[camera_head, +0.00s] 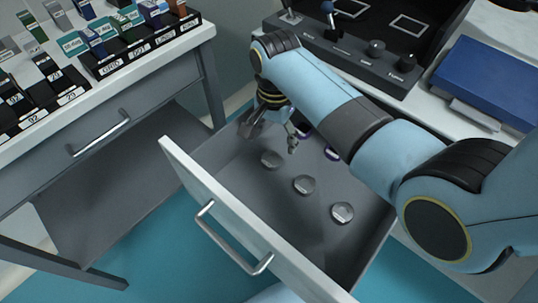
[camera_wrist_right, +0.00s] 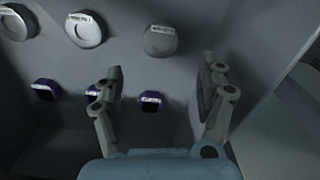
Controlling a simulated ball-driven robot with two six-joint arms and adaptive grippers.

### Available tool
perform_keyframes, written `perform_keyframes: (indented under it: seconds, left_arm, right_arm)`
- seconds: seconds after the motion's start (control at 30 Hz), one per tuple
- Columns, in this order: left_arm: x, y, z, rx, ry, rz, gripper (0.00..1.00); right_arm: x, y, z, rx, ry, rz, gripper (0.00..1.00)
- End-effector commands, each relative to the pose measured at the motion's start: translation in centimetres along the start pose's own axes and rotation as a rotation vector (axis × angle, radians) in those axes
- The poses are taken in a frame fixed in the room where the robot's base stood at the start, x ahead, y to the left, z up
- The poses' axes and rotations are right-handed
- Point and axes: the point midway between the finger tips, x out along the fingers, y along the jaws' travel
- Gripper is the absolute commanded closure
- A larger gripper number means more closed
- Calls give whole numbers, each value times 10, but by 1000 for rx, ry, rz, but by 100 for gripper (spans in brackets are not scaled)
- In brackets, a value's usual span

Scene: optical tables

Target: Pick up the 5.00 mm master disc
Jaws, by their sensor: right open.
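Three round silver discs with white labels lie in the open drawer (camera_head: 232,207): one near my gripper (camera_head: 271,160), one in the middle (camera_head: 304,185) and one at the right (camera_head: 342,212). The right wrist view shows them along the top, at the right (camera_wrist_right: 160,40), middle (camera_wrist_right: 85,30) and left (camera_wrist_right: 14,22). Their labels are too small to read, so I cannot tell which is the 5.00 mm master disc. My right gripper (camera_head: 270,136) is open and empty above the drawer, beside the nearest disc. My left gripper is not in view.
Dark purple-edged pieces (camera_wrist_right: 150,100) lie in a second row in the drawer, partly hidden by my arm in the head view. The drawer walls enclose the gripper. A table with labelled boxes (camera_head: 150,35) stands left; a blue case (camera_head: 490,80) lies right.

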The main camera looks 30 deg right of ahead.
Motion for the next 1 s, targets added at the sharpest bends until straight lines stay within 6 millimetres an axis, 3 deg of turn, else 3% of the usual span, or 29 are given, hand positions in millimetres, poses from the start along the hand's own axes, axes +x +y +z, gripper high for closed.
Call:
perform_keyframes:
  seconds: [0.5,0.8,1.0]
  left_arm:
    - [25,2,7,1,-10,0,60]
    - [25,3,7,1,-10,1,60]
    - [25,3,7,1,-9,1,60]
  right_arm:
    - [66,0,9,0,0,2,26]
    - [70,0,9,1,1,-1,26]
    - [70,0,9,0,1,-1,51]
